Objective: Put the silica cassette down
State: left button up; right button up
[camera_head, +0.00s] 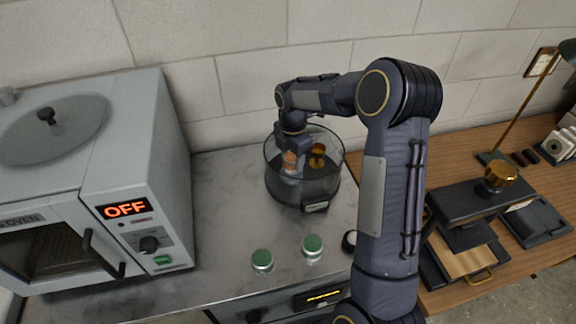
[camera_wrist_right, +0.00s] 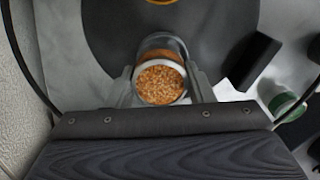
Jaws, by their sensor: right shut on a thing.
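The silica cassette (camera_wrist_right: 160,82) is a small clear round cup filled with orange beads. In the right wrist view it sits between the two fingers of my right gripper (camera_wrist_right: 160,88), which is shut on it. In the head view the cassette (camera_head: 290,158) shows as an orange patch at the right gripper (camera_head: 291,165), inside the clear round vessel (camera_head: 325,197) with a dark plate inside. I cannot tell whether the cassette touches the plate. My left gripper is not in view.
A brass knob (camera_head: 318,150) stands in the vessel beside the gripper. Two green-capped jars (camera_head: 262,261) stand in front on the marble counter (camera_head: 215,230). A grey oven (camera_head: 130,190) reading OFF is at left. A black press (camera_head: 470,205) is on the wooden table at right.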

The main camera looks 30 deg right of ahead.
aim_at(292, 167)
jog(key=shift+s+a+f, duration=0.1)
jog(key=shift+a+f, duration=0.1)
jog(key=shift+f, duration=0.3)
jog(key=shift+s+a+f, duration=0.1)
jog(key=shift+a+f, duration=0.1)
jog(key=shift+f, duration=0.25)
jog(key=shift+c, duration=0.6)
jog(key=shift+s+r, duration=0.1)
jog(key=shift+r, duration=0.05)
jog(key=shift+d+f, duration=0.3)
jog(key=shift+a+f+b, duration=0.15)
jog(key=shift+a+b, duration=0.05)
jog(key=shift+b, duration=0.2)
jog(key=shift+d+f, duration=0.1)
jog(key=shift+f, duration=0.2)
jog(key=o, duration=1.3)
jog(key=shift+f, duration=0.1)
